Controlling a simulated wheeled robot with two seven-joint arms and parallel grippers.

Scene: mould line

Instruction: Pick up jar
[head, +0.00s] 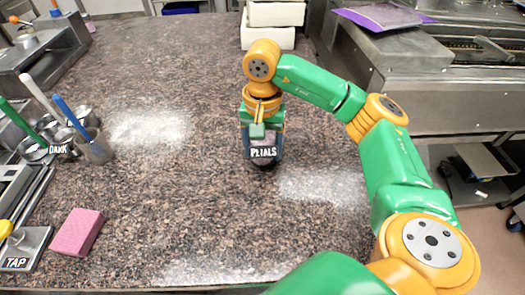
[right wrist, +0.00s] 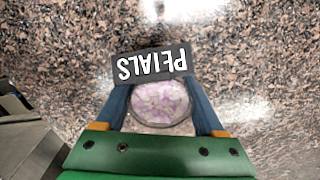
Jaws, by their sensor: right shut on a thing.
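The jar (head: 263,163) stands at the middle of the granite counter, with a dark label reading PETALS on its front. In the right wrist view the jar (right wrist: 160,103) shows from above, round, with pale pink and purple contents. My right gripper (head: 262,143) comes down over it from above. Its two blue fingers (right wrist: 160,98) lie on either side of the jar, shut on it. The gripper hides most of the jar's upper part in the head view. I cannot tell whether the jar's base touches the counter. My left gripper is not in view.
A pink block (head: 77,232) lies at the front left, near a plate labelled TAP (head: 20,250). Metal cups with coloured-handled tools (head: 93,147) stand at the left. White boxes (head: 274,14) are at the back. White powder patches (head: 150,128) mark open counter.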

